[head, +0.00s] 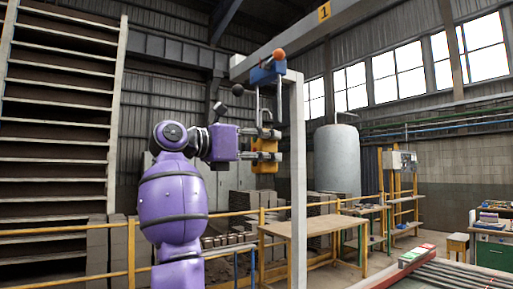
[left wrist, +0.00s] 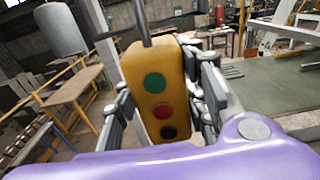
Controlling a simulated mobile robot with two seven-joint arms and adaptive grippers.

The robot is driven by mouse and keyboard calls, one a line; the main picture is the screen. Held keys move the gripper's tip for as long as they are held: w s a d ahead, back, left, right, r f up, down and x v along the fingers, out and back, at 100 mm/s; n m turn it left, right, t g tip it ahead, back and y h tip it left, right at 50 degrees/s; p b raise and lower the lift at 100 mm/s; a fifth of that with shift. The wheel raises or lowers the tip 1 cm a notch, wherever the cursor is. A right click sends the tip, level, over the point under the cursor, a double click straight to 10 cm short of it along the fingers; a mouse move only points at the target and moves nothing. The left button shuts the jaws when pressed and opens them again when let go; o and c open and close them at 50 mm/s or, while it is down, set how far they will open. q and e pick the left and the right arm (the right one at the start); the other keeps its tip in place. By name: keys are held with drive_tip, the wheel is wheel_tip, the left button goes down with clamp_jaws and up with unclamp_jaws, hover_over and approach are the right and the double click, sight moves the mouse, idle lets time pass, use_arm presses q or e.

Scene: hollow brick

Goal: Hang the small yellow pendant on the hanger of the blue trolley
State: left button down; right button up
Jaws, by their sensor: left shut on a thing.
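The yellow pendant (left wrist: 155,62) has green, red and black round buttons on its face and a grey stem on top. My left gripper (head: 268,144) is shut on it, with a finger on each side in the left wrist view. In the head view the pendant (head: 265,166) is upright, just below the blue trolley (head: 263,74). The trolley sits at the overhead beam, and its grey hanger (head: 279,103) reaches down toward the pendant's top. I cannot tell whether the stem touches the hanger. My right gripper is not in view.
An orange ball (head: 279,55) and a dark ball (head: 238,90) are at the trolley. A grey post (head: 298,190) stands just right of the pendant. A wooden table (head: 300,226) and a yellow railing (head: 132,250) are below. A grey tank (head: 337,160) stands behind.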

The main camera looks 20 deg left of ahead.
use_arm(q)
drive_tip(key=shift+w+d, duration=0.4)
drive_tip(key=shift+w, duration=0.05)
drive_tip(key=shift+f, duration=1.1)
drive_tip(key=c, duration=1)
unclamp_jaws()
drive_tip(key=shift+f, duration=0.15)
drive_tip(key=shift+a, duration=0.1)
